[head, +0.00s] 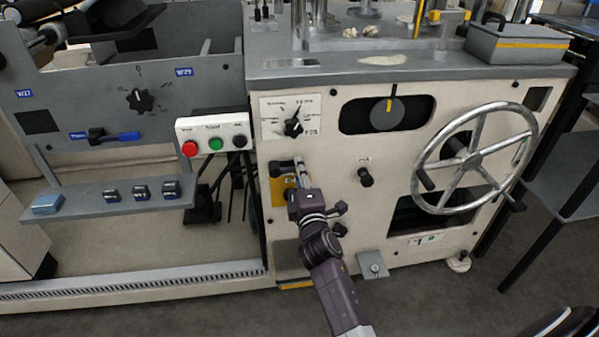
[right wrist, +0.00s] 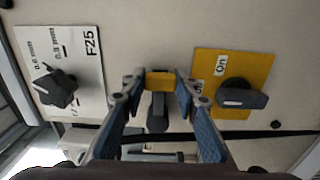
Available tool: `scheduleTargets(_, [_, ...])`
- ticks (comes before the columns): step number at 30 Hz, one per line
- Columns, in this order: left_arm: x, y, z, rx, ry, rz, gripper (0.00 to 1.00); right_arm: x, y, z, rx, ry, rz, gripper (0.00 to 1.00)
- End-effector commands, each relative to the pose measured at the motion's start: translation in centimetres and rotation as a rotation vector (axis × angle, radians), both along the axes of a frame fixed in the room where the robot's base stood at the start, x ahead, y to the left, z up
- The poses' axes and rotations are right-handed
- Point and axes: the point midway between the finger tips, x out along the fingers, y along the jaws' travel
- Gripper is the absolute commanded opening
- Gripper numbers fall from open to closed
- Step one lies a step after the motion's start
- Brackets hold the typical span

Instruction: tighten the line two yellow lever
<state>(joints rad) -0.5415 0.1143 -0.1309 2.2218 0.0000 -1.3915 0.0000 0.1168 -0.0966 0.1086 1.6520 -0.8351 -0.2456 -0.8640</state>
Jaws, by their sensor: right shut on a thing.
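The yellow lever (right wrist: 159,79) shows in the right wrist view as a small yellow block between my fingertips, with a dark stem (right wrist: 157,112) beside it. My right gripper (right wrist: 160,82) is shut on this yellow piece. In the head view my right gripper (head: 301,182) reaches the lower left part of the cream machine front, beside a yellow plate (head: 278,190). The gripper hides the lever there. My left gripper is in neither view.
A yellow plate marked On carries a black knob (right wrist: 241,97); a white dial plate (right wrist: 70,68) lies on the other side. A spoked handwheel (head: 472,160), a black knob (head: 366,177) and a push-button box (head: 212,134) surround my right arm. The floor in front is clear.

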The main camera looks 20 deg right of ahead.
Motion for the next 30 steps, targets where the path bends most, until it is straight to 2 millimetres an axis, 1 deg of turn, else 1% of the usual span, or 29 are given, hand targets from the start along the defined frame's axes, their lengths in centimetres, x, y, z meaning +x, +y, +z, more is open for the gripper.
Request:
scheduleTargets(1, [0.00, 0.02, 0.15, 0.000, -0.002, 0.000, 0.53, -0.04, 0.01, -0.28, 0.008, 0.002, -0.001, 0.00])
scheduleTargets(15, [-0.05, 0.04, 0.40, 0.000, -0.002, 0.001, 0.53, -0.05, 0.02, -0.41, 0.025, -0.001, -0.001, 0.00])
scheduleTargets(16, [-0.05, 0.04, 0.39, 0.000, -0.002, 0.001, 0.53, -0.06, 0.02, -0.42, 0.025, -0.001, -0.001, 0.30])
scheduleTargets(20, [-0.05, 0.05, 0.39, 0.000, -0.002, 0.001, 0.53, -0.05, 0.02, -0.38, 0.023, -0.001, -0.001, 0.45])
scheduleTargets(21, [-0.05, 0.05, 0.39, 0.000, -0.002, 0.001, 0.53, -0.04, 0.02, -0.35, 0.022, -0.002, -0.001, 0.46])
scheduleTargets(30, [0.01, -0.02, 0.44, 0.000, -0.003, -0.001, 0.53, -0.27, 0.09, -0.24, 0.019, -0.003, 0.000, 0.46])
